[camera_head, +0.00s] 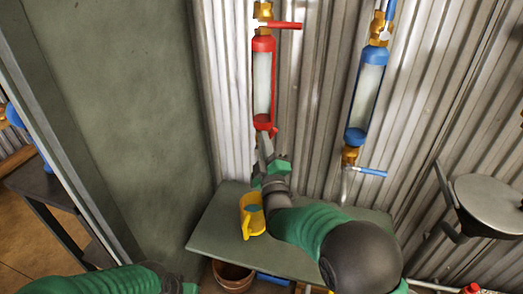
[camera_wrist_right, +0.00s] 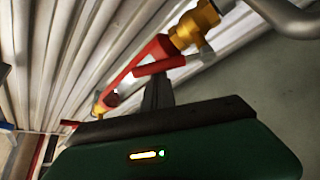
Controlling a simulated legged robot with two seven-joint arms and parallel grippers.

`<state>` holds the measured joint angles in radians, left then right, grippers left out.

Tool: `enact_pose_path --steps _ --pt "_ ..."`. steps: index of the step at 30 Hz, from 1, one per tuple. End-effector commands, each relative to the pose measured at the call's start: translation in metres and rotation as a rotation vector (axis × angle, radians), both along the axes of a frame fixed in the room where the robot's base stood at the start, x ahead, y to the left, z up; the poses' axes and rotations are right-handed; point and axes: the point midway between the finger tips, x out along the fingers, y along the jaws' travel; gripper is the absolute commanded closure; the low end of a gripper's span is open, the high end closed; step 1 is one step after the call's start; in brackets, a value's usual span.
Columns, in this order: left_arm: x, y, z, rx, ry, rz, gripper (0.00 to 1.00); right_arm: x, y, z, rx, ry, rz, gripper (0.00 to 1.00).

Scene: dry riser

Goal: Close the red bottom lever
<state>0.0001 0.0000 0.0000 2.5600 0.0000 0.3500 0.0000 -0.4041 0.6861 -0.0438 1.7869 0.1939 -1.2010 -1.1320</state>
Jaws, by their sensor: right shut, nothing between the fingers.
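The red-framed sight tube (camera_head: 263,80) stands upright against the corrugated wall in the head view. Its bottom end is partly covered by my right gripper (camera_head: 264,146), which points up at it. In the wrist view the red bottom lever (camera_wrist_right: 158,66) shows beside the brass valve (camera_wrist_right: 194,26). My right gripper (camera_wrist_right: 157,92) is shut and empty, with its fingertips close to the lever. I cannot tell if they touch it.
A red top lever (camera_head: 284,25) sits above the tube. A blue tube (camera_head: 367,85) with a blue lever (camera_head: 371,171) is to its right. A yellow mug (camera_head: 250,214) stands on the green-grey bench (camera_head: 215,228) below. A round metal seat (camera_head: 490,203) is at the right.

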Motion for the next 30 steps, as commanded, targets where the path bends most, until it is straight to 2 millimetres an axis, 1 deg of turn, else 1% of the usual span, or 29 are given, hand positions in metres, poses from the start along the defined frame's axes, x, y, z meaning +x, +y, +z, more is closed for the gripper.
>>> enact_pose_path --steps 1,3,15,24,30 --pt "0.000 0.000 -0.016 0.000 0.000 0.000 0.64 0.000 -0.002 -0.011 0.037 -0.009 -0.002 1.00" --pt "0.000 0.000 -0.028 0.000 0.000 0.000 0.64 -0.001 -0.006 -0.014 0.099 -0.027 0.000 1.00" --pt "0.000 0.000 -0.087 0.000 0.000 0.000 0.64 -0.007 -0.024 -0.031 0.469 -0.127 0.001 1.00" --pt "0.000 0.000 -0.118 0.000 0.000 0.000 0.64 -0.009 -0.032 -0.045 0.723 -0.194 0.002 1.00" --pt "0.000 0.000 -0.131 0.000 0.000 0.000 0.64 -0.010 -0.035 -0.052 0.849 -0.228 0.001 1.00"
